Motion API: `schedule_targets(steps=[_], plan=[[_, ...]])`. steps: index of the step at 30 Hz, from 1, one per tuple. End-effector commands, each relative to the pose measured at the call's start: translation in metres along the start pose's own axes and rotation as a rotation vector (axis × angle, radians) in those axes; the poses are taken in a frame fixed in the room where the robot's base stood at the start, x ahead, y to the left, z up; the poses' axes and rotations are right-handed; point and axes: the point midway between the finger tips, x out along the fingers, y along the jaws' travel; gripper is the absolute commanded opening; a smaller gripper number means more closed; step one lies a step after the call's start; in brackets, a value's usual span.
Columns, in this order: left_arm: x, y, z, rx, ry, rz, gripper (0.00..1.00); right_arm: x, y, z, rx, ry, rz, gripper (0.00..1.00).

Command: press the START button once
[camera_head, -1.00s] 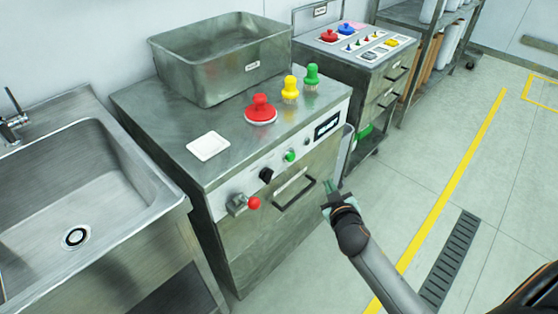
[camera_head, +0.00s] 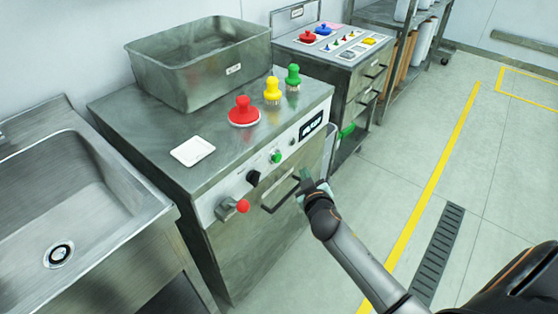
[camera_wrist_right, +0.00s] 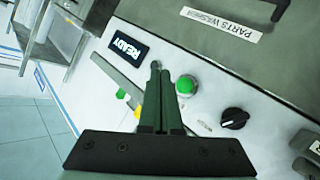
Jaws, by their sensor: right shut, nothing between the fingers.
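The green START button (camera_head: 276,157) sits on the white front panel of the steel cabinet; I cannot read a START label. It also shows in the right wrist view (camera_wrist_right: 186,85), in a pale ring just beside the fingertips. My right gripper (camera_head: 305,180) is in front of the cabinet, near the drawer handle and below the panel. In the wrist view its two dark green fingers (camera_wrist_right: 160,72) are together and empty, pointing towards the panel. Whether they touch the button cannot be told, but it looks apart. My left gripper is in neither view.
A READY display (camera_wrist_right: 129,47) and a black knob (camera_wrist_right: 234,118) flank the button. A lever with a red ball (camera_head: 243,206) and a drawer handle (camera_head: 280,196) stick out.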

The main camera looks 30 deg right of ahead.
Motion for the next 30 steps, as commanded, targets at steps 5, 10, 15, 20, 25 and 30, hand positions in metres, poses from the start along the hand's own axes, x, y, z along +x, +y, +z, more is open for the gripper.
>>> schedule_targets(steps=[5, 10, 15, 20, 25, 30], plan=[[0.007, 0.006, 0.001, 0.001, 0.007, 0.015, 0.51, 0.02, -0.015, -0.013, 0.002, 0.002, 0.0, 0.0], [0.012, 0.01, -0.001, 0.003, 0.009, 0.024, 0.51, 0.033, -0.024, -0.022, 0.003, 0.001, 0.0, 0.0], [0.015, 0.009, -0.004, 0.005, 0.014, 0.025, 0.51, 0.039, -0.029, -0.028, 0.001, 0.0, 0.0, 0.0], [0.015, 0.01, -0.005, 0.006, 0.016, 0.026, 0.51, 0.041, -0.03, -0.029, 0.0, -0.001, -0.001, 0.0], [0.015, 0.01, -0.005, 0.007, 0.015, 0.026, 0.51, 0.041, -0.03, -0.029, 0.0, -0.001, 0.0, 0.0], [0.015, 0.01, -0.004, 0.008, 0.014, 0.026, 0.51, 0.041, -0.03, -0.029, 0.0, 0.0, 0.0, 0.0]])
